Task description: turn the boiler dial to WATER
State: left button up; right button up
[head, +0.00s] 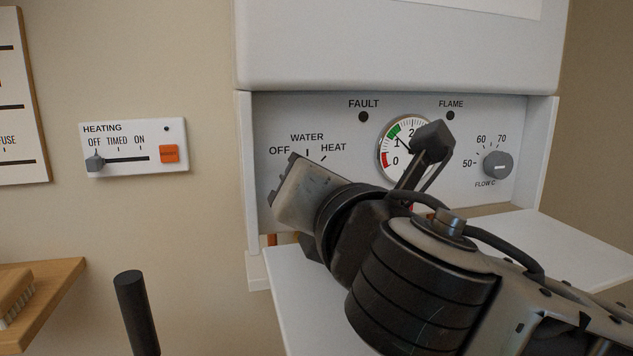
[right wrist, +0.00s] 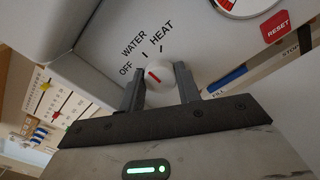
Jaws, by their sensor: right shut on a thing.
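The boiler dial (right wrist: 163,68) is a round white knob with a red mark, seen in the right wrist view below the OFF, WATER and HEAT labels. Its red mark slants to the upper left, on the OFF–WATER side; the exact setting is hard to tell. My right gripper (right wrist: 160,82) is shut on the dial, one finger on each side. In the head view the gripper's body covers the dial, and only the labels on the boiler panel (head: 308,112) show above it. My left gripper is not in view.
A pressure gauge (head: 390,160) sits right of the dial, partly behind my arm, with a FLOW knob (head: 497,165) further right. A red RESET button (right wrist: 276,25) is near the gauge. A HEATING control (head: 118,170) is on the left wall. A white shelf (head: 590,245) juts out below.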

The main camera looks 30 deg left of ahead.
jog(key=o, duration=1)
jog(key=shift+c, duration=0.2)
jog(key=shift+s+d, duration=0.3)
jog(key=b+v, duration=0.2)
jog(key=v, duration=1.2)
jog(key=shift+s+d, duration=0.1)
jog(key=shift+d, duration=0.15)
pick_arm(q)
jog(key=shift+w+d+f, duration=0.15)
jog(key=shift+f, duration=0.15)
pick_arm(e)
jog(key=shift+s+d, duration=0.2)
jog(key=shift+d, duration=0.05)
